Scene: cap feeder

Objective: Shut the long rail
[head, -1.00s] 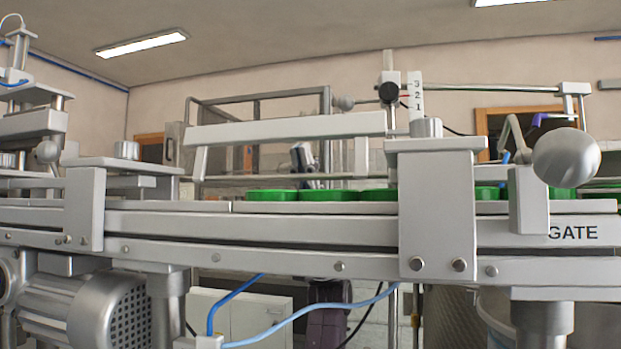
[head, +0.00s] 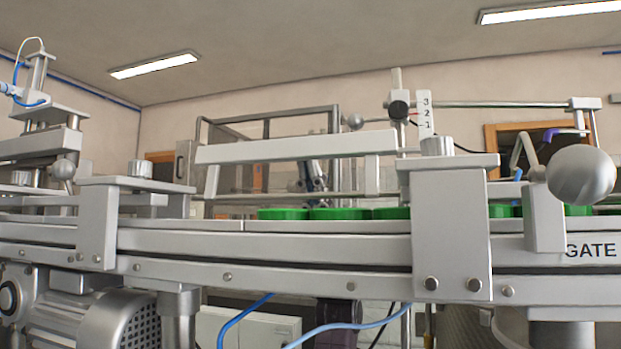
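The long rail (head: 295,147) looks to be the long pale grey bar above the conveyor (head: 330,227), in the middle of the head view. It stands clear above the green caps (head: 333,214), and a slanting leg shows at its left end. Its right end comes up to a grey bracket (head: 450,230) with a knob, and how it is joined there is hidden. Neither of my grippers shows in this view.
A large round grey knob (head: 581,175) stands at the right beside the GATE label (head: 590,251). A numbered scale (head: 425,115) rises behind the rail. A grey motor (head: 95,318) sits below the conveyor at the left. The space above the rail looks clear.

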